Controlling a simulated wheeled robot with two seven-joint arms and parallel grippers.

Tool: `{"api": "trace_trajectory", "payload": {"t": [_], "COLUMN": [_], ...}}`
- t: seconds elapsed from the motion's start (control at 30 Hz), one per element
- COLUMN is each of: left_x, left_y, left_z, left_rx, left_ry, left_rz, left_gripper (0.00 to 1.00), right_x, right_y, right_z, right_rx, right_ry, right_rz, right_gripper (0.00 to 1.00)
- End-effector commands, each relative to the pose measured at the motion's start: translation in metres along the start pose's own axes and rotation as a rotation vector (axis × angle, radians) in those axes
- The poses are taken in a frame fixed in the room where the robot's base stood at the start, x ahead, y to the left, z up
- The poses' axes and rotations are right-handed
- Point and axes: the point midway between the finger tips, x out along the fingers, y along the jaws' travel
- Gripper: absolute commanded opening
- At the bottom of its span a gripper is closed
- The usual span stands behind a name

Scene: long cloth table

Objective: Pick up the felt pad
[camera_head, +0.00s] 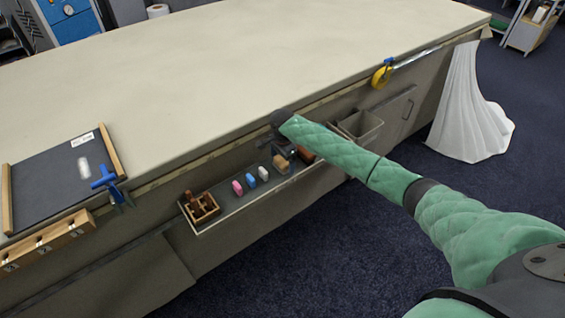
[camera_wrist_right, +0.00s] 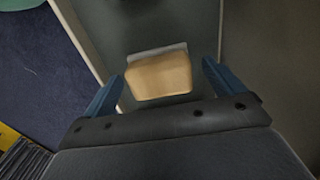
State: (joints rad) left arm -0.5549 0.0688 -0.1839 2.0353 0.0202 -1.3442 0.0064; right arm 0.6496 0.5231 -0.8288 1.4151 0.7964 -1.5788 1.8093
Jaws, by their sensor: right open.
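A tan block with a grey layer along one edge, which looks like the felt pad (camera_head: 281,164), sits on the narrow shelf along the table's side. In the right wrist view the felt pad (camera_wrist_right: 159,76) shows between my two blue fingers, with gaps on both sides. My right gripper (camera_head: 287,151) is right above and beside it, reaching down over the shelf. Its jaws (camera_wrist_right: 160,80) are open and hold nothing. The gripper and forearm partly hide the shelf's right part in the head view. My left gripper is not in view.
The shelf (camera_head: 228,216) also holds a wooden rack (camera_head: 202,207), a pink piece (camera_head: 237,187), a blue piece (camera_head: 250,180), a white piece (camera_head: 263,173) and a brown item (camera_head: 305,154). A grey bin (camera_head: 361,127) hangs to the right. The long tabletop (camera_head: 230,70) is mostly clear.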

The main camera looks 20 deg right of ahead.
Motion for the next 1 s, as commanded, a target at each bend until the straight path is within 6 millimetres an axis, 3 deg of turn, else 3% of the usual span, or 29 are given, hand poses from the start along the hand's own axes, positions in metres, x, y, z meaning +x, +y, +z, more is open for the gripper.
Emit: {"api": "trace_trajectory", "payload": {"t": [0.3, 0.57, 0.87, 1.0], "left_x": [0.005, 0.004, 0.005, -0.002], "left_y": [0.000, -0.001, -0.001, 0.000], "left_z": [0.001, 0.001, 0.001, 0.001], "left_rx": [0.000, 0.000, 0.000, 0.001], "left_ry": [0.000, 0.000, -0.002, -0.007], "left_rz": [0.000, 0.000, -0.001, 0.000], "left_gripper": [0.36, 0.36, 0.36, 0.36], "right_x": [0.005, 0.004, 0.003, -0.008], "right_y": [0.000, 0.000, 0.000, -0.001], "right_z": [0.000, 0.000, 0.000, 0.000], "right_rx": [-0.001, -0.001, -0.001, -0.001], "right_ry": [0.000, 0.000, 0.000, 0.000], "right_rz": [-0.001, -0.001, -0.001, -0.004], "right_gripper": [0.94, 0.44, 0.44, 0.44]}}
